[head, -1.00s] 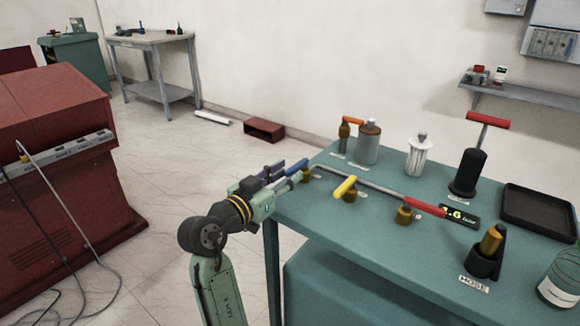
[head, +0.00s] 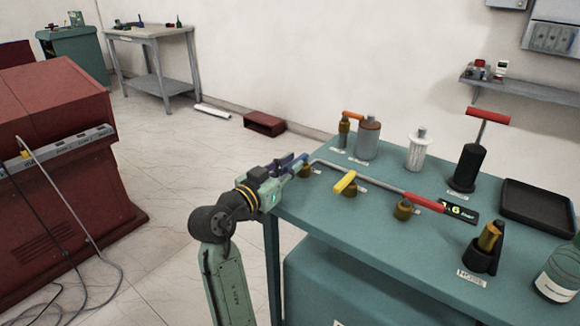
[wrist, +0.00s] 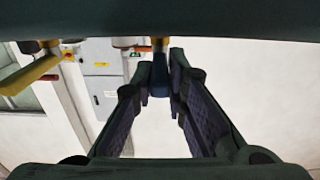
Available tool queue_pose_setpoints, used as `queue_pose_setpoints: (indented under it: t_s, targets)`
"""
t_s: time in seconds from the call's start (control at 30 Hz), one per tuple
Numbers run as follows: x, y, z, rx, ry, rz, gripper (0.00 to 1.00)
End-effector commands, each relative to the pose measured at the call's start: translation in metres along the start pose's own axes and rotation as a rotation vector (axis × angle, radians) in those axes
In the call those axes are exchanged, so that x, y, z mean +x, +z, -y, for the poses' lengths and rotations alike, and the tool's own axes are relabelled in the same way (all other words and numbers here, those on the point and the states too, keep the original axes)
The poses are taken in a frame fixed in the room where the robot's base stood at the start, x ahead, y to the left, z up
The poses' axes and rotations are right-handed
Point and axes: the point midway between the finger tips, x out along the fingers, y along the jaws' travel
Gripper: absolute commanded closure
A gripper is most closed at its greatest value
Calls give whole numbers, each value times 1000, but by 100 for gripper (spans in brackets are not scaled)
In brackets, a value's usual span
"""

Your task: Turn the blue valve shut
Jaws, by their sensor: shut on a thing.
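The blue valve sits at the left end of the pipe on the green table, and a bit of its blue handle (head: 300,164) shows between my fingers, beside its brass body (head: 306,171). My gripper (head: 292,164) is shut on this handle at the table's left edge. In the wrist view, the blue handle (wrist: 159,80) stands between my fingertips (wrist: 160,88), below the brass part (wrist: 158,45). In the head view, my fingers hide most of the handle, so its exact angle is hard to tell.
A yellow-handled valve (head: 345,183) and a red-handled valve (head: 424,202) stand to the right along the pipe. An orange-handled valve (head: 352,115) and a grey-brown cylinder (head: 368,138) stand behind. A display (head: 459,211) reads about 6 bar. Open floor lies left of the table (head: 330,228).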

Motion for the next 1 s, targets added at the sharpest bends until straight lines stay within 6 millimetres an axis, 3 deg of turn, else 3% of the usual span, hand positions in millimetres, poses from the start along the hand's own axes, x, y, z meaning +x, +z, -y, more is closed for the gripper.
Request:
queue_pose_setpoints:
  t_s: [0.67,1.0]
  targets:
    - [0,0,-1,0,-7,0,100]
    - [3,0,-14,-1,-202,3,100]
